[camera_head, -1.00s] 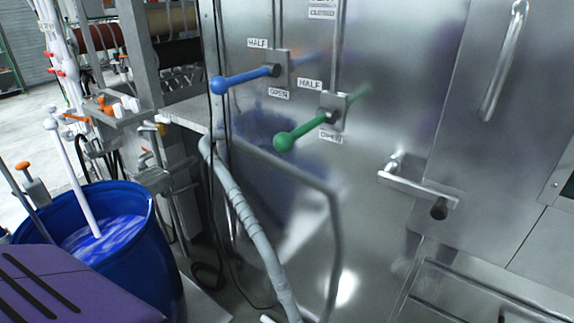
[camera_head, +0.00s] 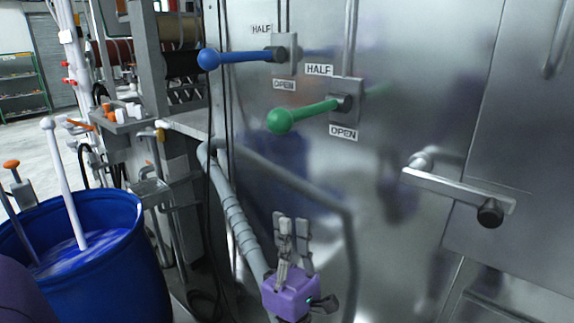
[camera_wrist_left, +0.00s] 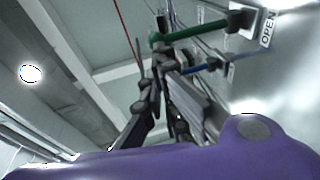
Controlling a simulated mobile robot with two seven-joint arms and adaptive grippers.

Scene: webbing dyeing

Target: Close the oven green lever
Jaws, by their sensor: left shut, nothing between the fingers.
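The green lever (camera_head: 310,113) sticks out to the left from its mount on the steel oven wall. Its ball end sits slightly lower than its pivot, and the labels HALF and OPEN are above and below the pivot. My left gripper (camera_head: 292,228) is below the lever, fingers pointing up, shut and empty, apart from the lever. In the left wrist view the green lever (camera_wrist_left: 186,34) crosses beyond the fingertips, with part of it hidden behind them. My right gripper is not in view.
A blue lever (camera_head: 240,56) is above and left of the green one. A grey hose (camera_head: 234,207) and a bent metal rail (camera_head: 350,245) run near my gripper. A steel door handle (camera_head: 460,190) is at right. A blue barrel (camera_head: 115,265) of dye stands at left.

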